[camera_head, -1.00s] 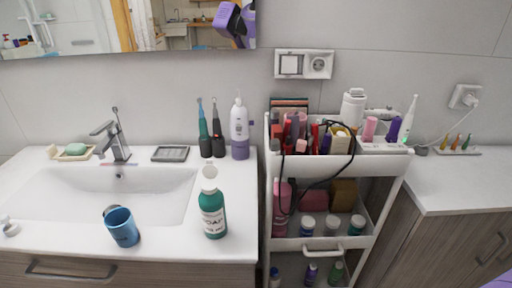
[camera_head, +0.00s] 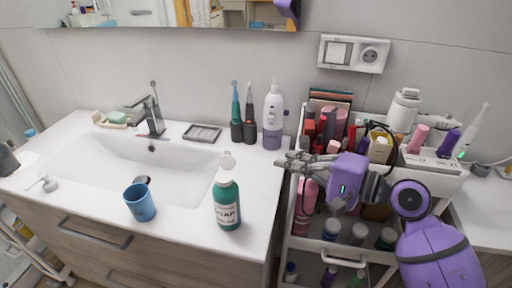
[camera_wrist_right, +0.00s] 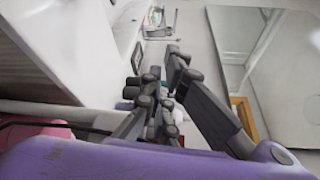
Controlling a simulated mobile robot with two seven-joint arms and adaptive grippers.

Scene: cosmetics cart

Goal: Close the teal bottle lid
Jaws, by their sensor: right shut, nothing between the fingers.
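The teal soap bottle (camera_head: 227,207) stands upright on the white counter, right of the basin, in the head view. Its whitish lid (camera_head: 226,160) is raised above the neck and looks open. My right gripper (camera_head: 284,163) reaches in from the right, over the counter's right edge by the cart, with its fingers pointing left. It is shut and empty, right of the bottle and apart from it. Its dark fingers also show in the right wrist view (camera_wrist_right: 161,66), where the bottle cannot be made out clearly. My left gripper is not in view.
A blue cup (camera_head: 140,203) stands left of the bottle. Two electric toothbrushes (camera_head: 242,128) and a white-purple dispenser (camera_head: 273,118) stand behind it. The loaded cosmetics cart (camera_head: 431,173) is at the right, under my arm. The counter between bottle and gripper is clear.

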